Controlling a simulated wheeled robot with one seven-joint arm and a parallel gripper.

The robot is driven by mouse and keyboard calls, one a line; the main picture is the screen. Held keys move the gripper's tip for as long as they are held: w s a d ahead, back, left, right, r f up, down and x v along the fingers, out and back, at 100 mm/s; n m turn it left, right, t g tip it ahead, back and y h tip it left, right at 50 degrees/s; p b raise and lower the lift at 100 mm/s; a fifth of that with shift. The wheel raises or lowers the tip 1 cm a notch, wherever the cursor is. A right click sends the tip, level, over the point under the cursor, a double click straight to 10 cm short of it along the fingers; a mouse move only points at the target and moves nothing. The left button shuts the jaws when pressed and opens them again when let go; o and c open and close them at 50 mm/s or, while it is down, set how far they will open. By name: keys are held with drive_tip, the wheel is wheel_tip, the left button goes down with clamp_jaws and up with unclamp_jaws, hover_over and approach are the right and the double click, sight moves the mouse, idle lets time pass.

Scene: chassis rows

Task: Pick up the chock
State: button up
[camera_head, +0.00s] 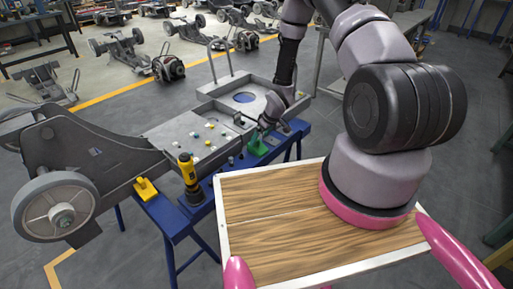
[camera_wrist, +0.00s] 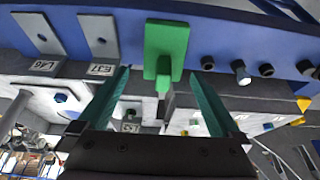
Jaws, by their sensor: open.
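A green block with a raised tab, which looks like a chock (camera_wrist: 166,38), sits on the blue beam, centred ahead of my gripper (camera_wrist: 158,76) in the wrist view. In the head view the green chock (camera_head: 257,149) is on the blue bench frame, just below my gripper (camera_head: 268,122). My gripper is open, with its teal fingers spread to either side of the chock's line. The fingers look apart from it, and nothing is held between them. A similar yellow block (camera_head: 146,189) sits farther left on the blue frame.
A yellow-and-black power tool (camera_head: 188,172) stands on the blue frame (camera_head: 167,218). The grey chassis (camera_head: 110,158) with a wheel lies along it, bearing small coloured parts. Bolts (camera_wrist: 241,72) and labelled metal plates (camera_wrist: 98,36) flank the green chock.

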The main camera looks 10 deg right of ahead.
sight(258, 145)
drive_tip(key=x, duration=0.6)
drive_tip(key=shift+w+a+f, duration=0.15)
drive_tip(key=shift+a, duration=0.25)
drive_tip(key=shift+c, duration=0.3)
drive_tip(key=c, duration=1.5)
drive_tip(key=shift+o, duration=0.2)
